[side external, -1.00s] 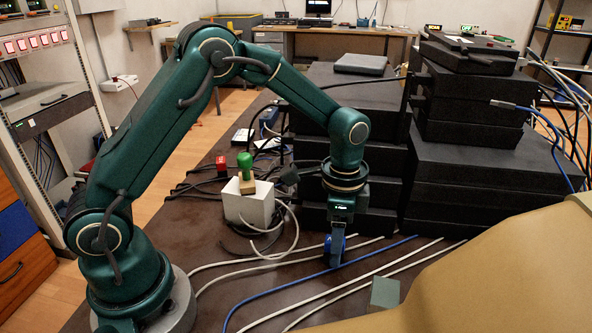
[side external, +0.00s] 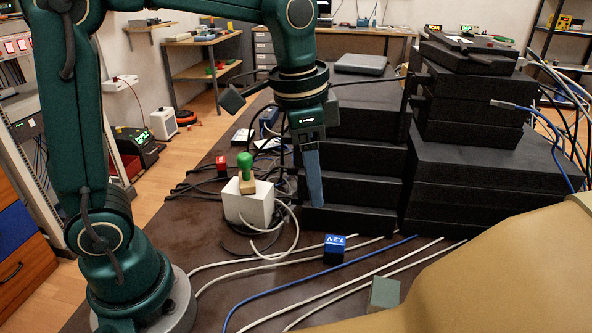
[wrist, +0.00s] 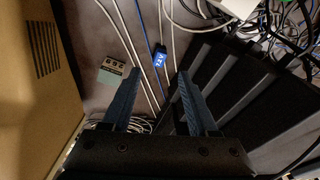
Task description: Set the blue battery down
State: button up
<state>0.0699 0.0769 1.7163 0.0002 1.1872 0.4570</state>
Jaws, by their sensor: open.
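The blue battery (side external: 334,249), marked 7.2 V, stands on the brown table among the cables. It also shows in the wrist view (wrist: 160,60), beyond and between my fingers. My gripper (side external: 318,203) is above the table, up and to the left of the battery in the side view, and apart from it. In the wrist view my gripper (wrist: 157,85) has its two fingers spread wide with nothing between them.
A grey-green block (side external: 384,293) lies at the front right. A white box (side external: 250,203) with a green-knobbed stamp on it stands at the left. Stacked black cases (side external: 350,190) rise behind the battery. White and blue cables cross the table.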

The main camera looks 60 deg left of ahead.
jog(key=s+a+f+n+t, duration=0.1)
jog(key=s+a+n+t, duration=0.1)
jog(key=s+n, duration=0.4)
jog(key=shift+s+t, duration=0.9)
jog(key=shift+s, duration=1.45)
